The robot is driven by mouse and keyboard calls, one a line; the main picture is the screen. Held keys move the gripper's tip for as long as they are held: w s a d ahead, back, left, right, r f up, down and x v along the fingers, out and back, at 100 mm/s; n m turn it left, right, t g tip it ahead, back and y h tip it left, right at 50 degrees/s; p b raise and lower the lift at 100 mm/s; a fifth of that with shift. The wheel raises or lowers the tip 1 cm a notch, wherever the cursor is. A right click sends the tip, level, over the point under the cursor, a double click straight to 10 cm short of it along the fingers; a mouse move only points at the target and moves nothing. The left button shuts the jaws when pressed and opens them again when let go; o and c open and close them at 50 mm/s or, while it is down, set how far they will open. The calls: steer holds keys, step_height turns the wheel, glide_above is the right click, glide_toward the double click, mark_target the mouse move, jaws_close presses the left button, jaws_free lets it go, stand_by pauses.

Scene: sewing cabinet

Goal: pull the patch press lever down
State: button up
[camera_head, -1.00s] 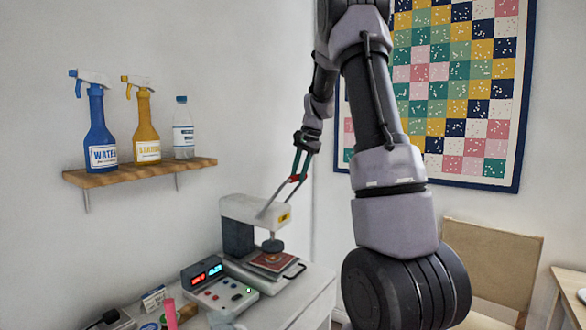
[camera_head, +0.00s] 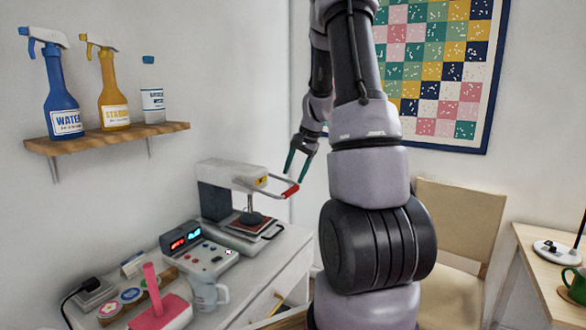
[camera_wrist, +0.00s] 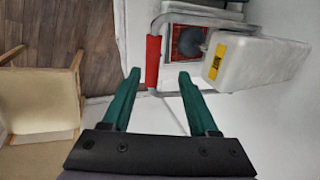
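The patch press (camera_head: 213,185) is a white and grey machine with a yellow label. Its lever ends in a red grip (camera_head: 290,191) and sticks out to the right, close to level. In the wrist view the red grip (camera_wrist: 153,61) lies just beyond and between the fingertips. My gripper (camera_head: 298,170) is open, with green fingers just above the red grip; it also shows in the wrist view (camera_wrist: 160,73). Whether a finger touches the grip is unclear. The round press head (camera_head: 257,219) is low over the base and hides much of the red patch.
A control box (camera_head: 200,253) with lit displays stands in front of the press. A shelf (camera_head: 110,138) with bottles hangs on the wall. A chair (camera_head: 455,230) stands right.

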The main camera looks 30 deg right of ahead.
steer(key=shift+r, duration=0.1)
steer(key=v, duration=1)
steer(key=shift+r, duration=0.3)
steer(key=shift+s, duration=0.15)
steer(key=s+a+r+n+t, duration=0.1)
steer(key=s+a+r+n, duration=0.2)
steer(key=s+a+r, duration=0.65)
steer(key=s+a+n+t, duration=0.2)
steer(key=s+a+n, duration=0.2)
steer(key=s+a, duration=0.6)
steer(key=s+r, duration=0.1)
steer(key=s, duration=0.2)
steer(key=shift+t, duration=0.4)
